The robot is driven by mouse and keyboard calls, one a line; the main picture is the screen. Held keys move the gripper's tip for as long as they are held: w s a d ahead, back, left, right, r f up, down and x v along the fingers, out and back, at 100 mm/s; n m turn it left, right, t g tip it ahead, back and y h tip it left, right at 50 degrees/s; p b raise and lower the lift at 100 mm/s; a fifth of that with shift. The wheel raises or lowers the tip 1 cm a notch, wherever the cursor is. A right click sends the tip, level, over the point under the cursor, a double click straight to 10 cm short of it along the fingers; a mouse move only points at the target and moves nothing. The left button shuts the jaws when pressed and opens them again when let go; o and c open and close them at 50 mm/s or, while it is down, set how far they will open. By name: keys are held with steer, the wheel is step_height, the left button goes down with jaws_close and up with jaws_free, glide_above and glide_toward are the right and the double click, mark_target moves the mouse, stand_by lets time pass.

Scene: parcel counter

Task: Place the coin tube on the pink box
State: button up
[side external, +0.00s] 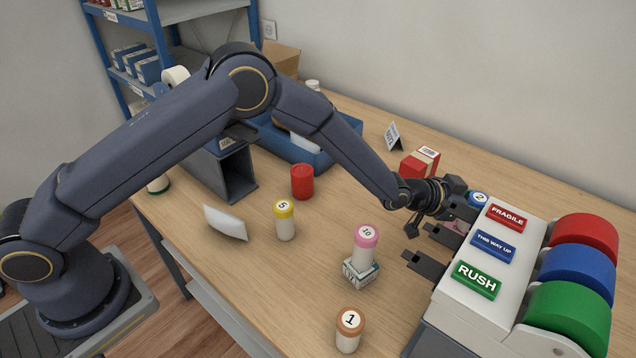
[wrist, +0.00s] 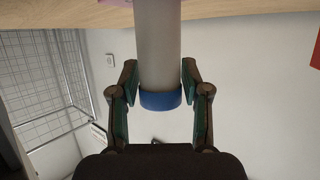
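A coin tube with a blue cap marked 2 (side external: 478,198) is upright at the far side of the label dispenser, which hides most of its body. In the wrist view its pale body and blue cap (wrist: 160,100) are between my fingers. A bit of pink, seemingly the pink box (side external: 459,226), shows low beside my gripper, mostly hidden. A pink edge also shows at the wrist view's top. The tube's foot is out of frame, so I cannot tell whether it touches the box.
The label dispenser (side external: 480,250) with coloured rolls stands close in front of my gripper. A pink-capped tube (side external: 365,245) stands on a small printed box (side external: 361,272). Yellow-capped (side external: 285,222) and brown-capped (side external: 349,330) tubes, a red cylinder (side external: 302,182) and red box (side external: 420,163) stand around.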

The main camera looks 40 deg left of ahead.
steer(key=shift+o, duration=1.1)
steer(key=shift+s+a+r, duration=0.1)
steer(key=shift+s+r, duration=0.05)
steer(key=shift+r, duration=0.1)
steer(key=s+a+r+n+g+y, duration=0.1)
steer(key=s+a+r+y, duration=0.1)
steer(key=s+a+r, duration=0.55)
steer(key=s+a+r+n+y, duration=0.1)
steer(key=s+a+r, duration=0.3)
steer(key=a, duration=0.6)
steer(key=s+a+r+n+g+y, duration=0.1)
steer(key=s+a+r+y, duration=0.1)
steer(key=s+a+r, duration=0.4)
steer(key=s+a+n+g+y, duration=0.1)
steer(key=s+a+n, duration=0.1)
steer(key=s+a, duration=0.4)
steer(key=s+a+n+g+y, duration=0.1)
steer(key=s+a, duration=0.6)
steer(key=s, duration=0.8)
steer(key=shift+s+a+r+n+g+y, duration=0.15)
steer(key=shift+r+n+g+y, duration=0.15)
steer(key=shift+n+g, duration=0.35)
